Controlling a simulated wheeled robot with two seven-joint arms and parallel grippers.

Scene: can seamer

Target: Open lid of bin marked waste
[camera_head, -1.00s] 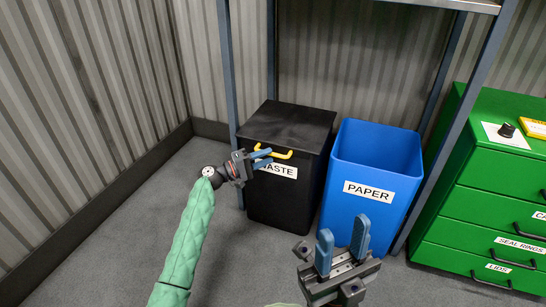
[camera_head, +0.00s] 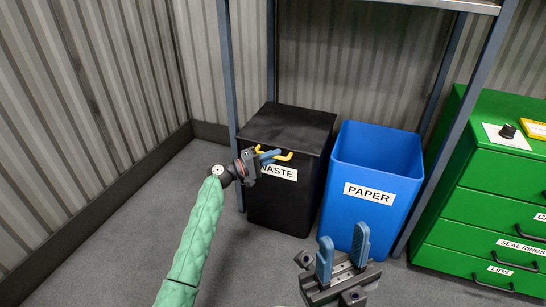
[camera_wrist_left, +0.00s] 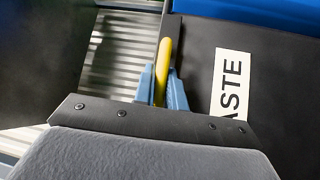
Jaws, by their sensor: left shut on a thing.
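The black waste bin (camera_head: 290,210) stands on the floor by the wall. Its flat black lid (camera_head: 291,124) looks down in the head view. The yellow handle (camera_head: 285,157) is at the lid's front edge, above the WASTE label. My left gripper (camera_head: 268,156) is at the left part of this handle. In the left wrist view, my left gripper's blue fingers (camera_wrist_left: 162,88) are shut on the yellow handle (camera_wrist_left: 164,62), with the label (camera_wrist_left: 231,85) beside them. The fingers hide part of the handle. My right gripper (camera_head: 342,256) is empty, its fingers apart, in front of the paper bin.
An open blue paper bin (camera_head: 346,207) stands close to the right of the waste bin. A shelf frame post (camera_head: 229,75) rises at the waste bin's left. A green drawer cabinet (camera_head: 495,190) is at the right. The floor at left is clear.

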